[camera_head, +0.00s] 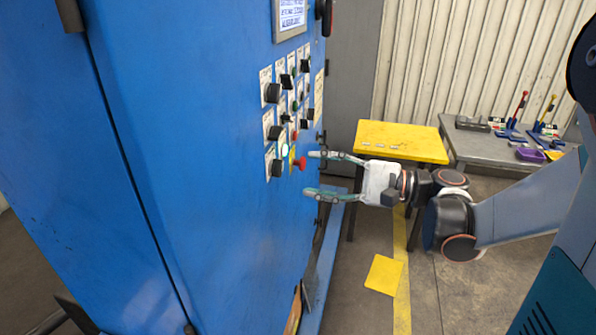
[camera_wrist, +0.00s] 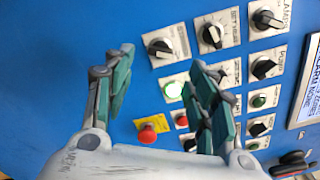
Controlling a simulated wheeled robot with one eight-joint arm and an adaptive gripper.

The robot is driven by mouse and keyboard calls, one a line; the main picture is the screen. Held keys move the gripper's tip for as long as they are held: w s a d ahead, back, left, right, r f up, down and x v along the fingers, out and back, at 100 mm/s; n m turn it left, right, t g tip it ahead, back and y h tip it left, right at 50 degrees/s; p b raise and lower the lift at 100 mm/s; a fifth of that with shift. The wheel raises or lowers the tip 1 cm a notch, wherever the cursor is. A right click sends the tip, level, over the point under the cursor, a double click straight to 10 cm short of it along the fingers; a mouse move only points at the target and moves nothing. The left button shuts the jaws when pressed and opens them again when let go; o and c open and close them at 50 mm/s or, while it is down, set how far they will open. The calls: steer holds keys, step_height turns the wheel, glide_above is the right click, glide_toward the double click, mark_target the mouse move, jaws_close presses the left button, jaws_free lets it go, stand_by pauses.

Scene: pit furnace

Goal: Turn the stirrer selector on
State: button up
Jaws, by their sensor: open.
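The blue control panel (camera_head: 296,215) carries several black selector knobs with white label plates. I cannot tell which one is the stirrer selector, as the labels are too small or blurred. In the wrist view three larger knobs run along the top: a left one (camera_wrist: 160,47), a middle one (camera_wrist: 212,36) and a right one (camera_wrist: 265,20). Smaller knobs sit below, one by a "PUMP"-like label (camera_wrist: 263,67). My gripper (camera_head: 309,173) is open and empty in front of the panel's lower knobs, near the red button. It also shows in the wrist view (camera_wrist: 160,62), its right finger hiding some controls.
A red mushroom button (camera_head: 300,164) on a yellow plate sticks out between my fingers. A lit green lamp (camera_head: 285,152) is beside it. A screen (camera_head: 291,14) is above. A yellow table (camera_head: 420,137) and a grey bench (camera_head: 462,146) with tools stand behind right.

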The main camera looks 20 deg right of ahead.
steer(key=shift+v, duration=2.25)
